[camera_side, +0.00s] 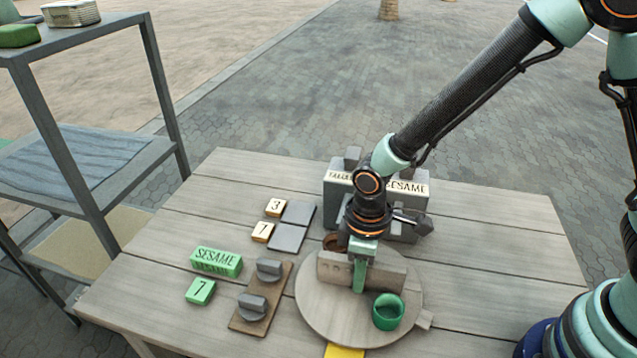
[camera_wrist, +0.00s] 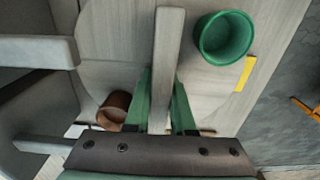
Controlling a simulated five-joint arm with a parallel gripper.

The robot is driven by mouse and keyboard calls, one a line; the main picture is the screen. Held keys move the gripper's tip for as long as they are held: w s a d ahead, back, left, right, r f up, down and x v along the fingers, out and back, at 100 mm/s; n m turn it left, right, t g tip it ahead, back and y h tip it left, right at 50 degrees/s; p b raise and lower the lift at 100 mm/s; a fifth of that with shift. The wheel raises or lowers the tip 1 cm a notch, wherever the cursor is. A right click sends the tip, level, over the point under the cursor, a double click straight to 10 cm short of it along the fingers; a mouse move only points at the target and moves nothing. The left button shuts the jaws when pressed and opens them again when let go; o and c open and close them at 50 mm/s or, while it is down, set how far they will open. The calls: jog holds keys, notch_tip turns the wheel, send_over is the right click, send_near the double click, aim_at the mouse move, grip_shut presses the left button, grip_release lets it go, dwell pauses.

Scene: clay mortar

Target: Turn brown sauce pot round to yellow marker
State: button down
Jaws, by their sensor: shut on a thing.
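The brown sauce pot (camera_side: 333,243) stands at the back left of a round wooden turntable (camera_side: 325,308), partly hidden by my arm and the upright bar. In the wrist view the brown pot (camera_wrist: 113,108) is left of my fingers. A green pot (camera_side: 388,312) stands on the turntable's front right, on the bar's other side. The yellow marker (camera_side: 344,352) lies at the turntable's front edge; in the wrist view the marker (camera_wrist: 244,73) is beside the green pot (camera_wrist: 226,38). My gripper (camera_side: 361,272) is shut on the upright bar (camera_side: 333,269) across the turntable, one finger each side.
A grey box (camera_side: 343,188) with SESAME lettering stands behind the turntable. A board with two grey knobs (camera_side: 254,304) lies close on the left. Green blocks (camera_side: 216,262), number tiles (camera_side: 275,208) and grey plates (camera_side: 298,213) lie farther left. The table's right side is clear.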

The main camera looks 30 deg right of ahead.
jog(key=shift+n, duration=6.7)
jog(key=shift+a+n, duration=0.1)
jog(key=shift+n, duration=6.7)
jog(key=c, duration=0.8)
grip_release()
jog(key=shift+o, duration=0.2)
